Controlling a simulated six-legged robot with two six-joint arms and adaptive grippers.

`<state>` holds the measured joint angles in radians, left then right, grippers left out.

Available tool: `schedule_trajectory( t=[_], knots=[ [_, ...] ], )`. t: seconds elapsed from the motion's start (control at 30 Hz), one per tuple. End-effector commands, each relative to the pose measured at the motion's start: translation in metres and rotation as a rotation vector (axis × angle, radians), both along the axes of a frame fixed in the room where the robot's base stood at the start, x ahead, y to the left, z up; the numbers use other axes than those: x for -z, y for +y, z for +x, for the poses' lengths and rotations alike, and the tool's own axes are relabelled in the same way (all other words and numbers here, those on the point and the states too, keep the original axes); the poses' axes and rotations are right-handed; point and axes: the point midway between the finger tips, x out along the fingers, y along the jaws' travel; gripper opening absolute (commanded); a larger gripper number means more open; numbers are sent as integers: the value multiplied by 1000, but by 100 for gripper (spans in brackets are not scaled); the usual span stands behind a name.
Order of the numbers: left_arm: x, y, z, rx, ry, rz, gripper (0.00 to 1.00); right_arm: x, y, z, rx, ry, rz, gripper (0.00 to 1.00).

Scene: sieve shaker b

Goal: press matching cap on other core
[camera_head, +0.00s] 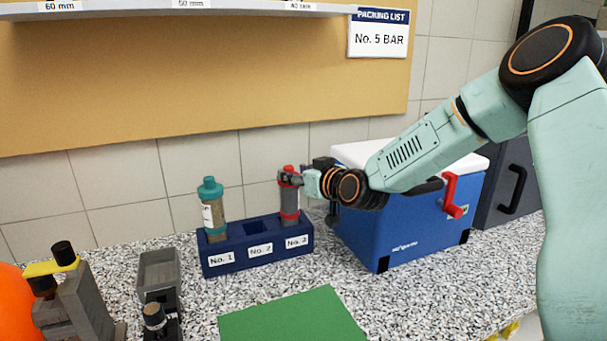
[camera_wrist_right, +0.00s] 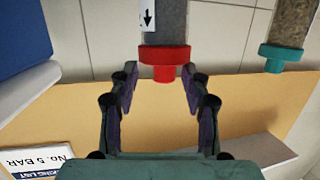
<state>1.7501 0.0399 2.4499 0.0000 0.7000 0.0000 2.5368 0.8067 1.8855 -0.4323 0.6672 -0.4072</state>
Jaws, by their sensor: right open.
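A dark blue rack (camera_head: 232,268) has slots labelled No. 1, No. 2 and No. 3. A core with a teal cap (camera_head: 210,187) stands in No. 1, leaning slightly. A core with a red cap (camera_head: 288,170) stands in No. 3, and slot No. 2 is empty. My right gripper (camera_head: 292,178) is at the top of the No. 3 core. In the right wrist view my right gripper (camera_wrist_right: 158,76) is open, with the red cap (camera_wrist_right: 165,57) at and just beyond its fingertips, on the core's end. The teal cap (camera_wrist_right: 281,54) shows to the right there. My left gripper is not in view.
A blue cool box (camera_head: 405,225) with a white lid stands right of the rack. A green mat (camera_head: 292,318) lies in front. A grey tray (camera_head: 158,270) and a grey device (camera_head: 75,300) stand at left. A packing list (camera_head: 379,38) reads No. 5 BAR.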

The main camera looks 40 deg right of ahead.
Motion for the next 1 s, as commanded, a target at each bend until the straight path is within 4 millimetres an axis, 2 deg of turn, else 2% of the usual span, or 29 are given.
schedule_trajectory(
  t=[0.13,0.4,0.9,1.0],
  knots=[
    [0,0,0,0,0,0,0,-5,2,-18,-1,-6,8,48],
    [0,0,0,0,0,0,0,-11,0,-34,3,-10,3,48],
    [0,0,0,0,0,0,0,-12,2,-38,0,-11,-1,48],
    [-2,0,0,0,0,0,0,-12,2,-39,0,-8,-1,39]
  ],
)
